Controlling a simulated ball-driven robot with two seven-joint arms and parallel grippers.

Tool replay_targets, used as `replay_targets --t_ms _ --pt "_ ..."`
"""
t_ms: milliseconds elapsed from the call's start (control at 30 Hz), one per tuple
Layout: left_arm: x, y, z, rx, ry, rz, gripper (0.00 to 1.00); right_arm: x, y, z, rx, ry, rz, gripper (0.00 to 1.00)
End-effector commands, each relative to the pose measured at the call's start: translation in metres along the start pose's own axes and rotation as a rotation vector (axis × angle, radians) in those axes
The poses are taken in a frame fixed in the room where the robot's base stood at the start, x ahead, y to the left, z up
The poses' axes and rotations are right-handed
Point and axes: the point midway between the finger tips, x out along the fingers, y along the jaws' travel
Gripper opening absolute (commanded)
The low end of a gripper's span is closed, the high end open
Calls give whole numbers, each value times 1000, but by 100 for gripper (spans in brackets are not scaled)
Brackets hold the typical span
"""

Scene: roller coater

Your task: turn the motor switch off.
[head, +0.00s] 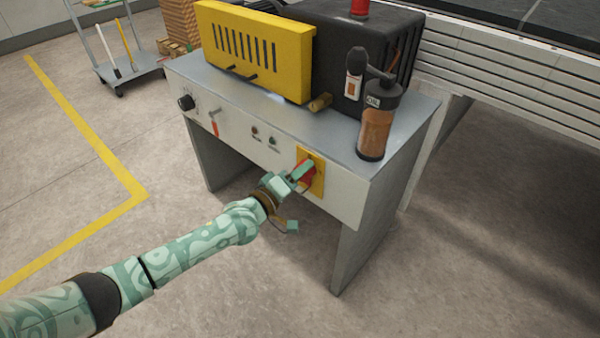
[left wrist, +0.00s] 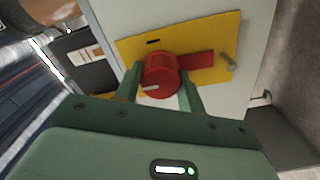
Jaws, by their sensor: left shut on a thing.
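The motor switch is a red rotary knob (head: 308,172) on a yellow plate (head: 319,184) on the front panel of the roller coater. In the left wrist view the knob (left wrist: 160,72) sits between the two green fingers of my left gripper (left wrist: 159,84), which is shut on it. A short white mark shows on the knob, and a red bar (left wrist: 200,61) runs beside it on the yellow plate (left wrist: 130,50). In the head view my left gripper (head: 299,175) partly covers the switch. My right gripper is in neither view.
A bottle of brown liquid (head: 376,135) stands on the cabinet top (head: 335,130), near the yellow guard (head: 255,50). A black knob (head: 186,103), a small red-handled lever (head: 214,128) and small indicators (head: 263,135) are left of the switch. The floor in front is clear.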

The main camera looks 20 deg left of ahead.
Motion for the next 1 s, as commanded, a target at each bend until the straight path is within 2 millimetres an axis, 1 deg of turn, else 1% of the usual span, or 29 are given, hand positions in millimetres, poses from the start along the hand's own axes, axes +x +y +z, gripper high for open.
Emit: replay_targets --t_ms 33,267,600,633,667,700,1000 --pt "-1 -2 1 -10 -2 -4 16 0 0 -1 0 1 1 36" --pt "-1 -2 1 -37 -3 -5 16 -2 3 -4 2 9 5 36" --pt "-1 -3 1 -39 -2 -5 16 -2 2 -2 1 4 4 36" --pt "-1 -3 1 -39 -2 -5 47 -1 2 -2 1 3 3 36" --pt "-1 -2 1 -38 -2 -5 56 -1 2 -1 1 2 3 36" --pt "-1 -2 1 -38 -2 -4 61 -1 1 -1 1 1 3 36" --pt "-2 -1 0 -37 -1 -2 61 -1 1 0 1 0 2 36"
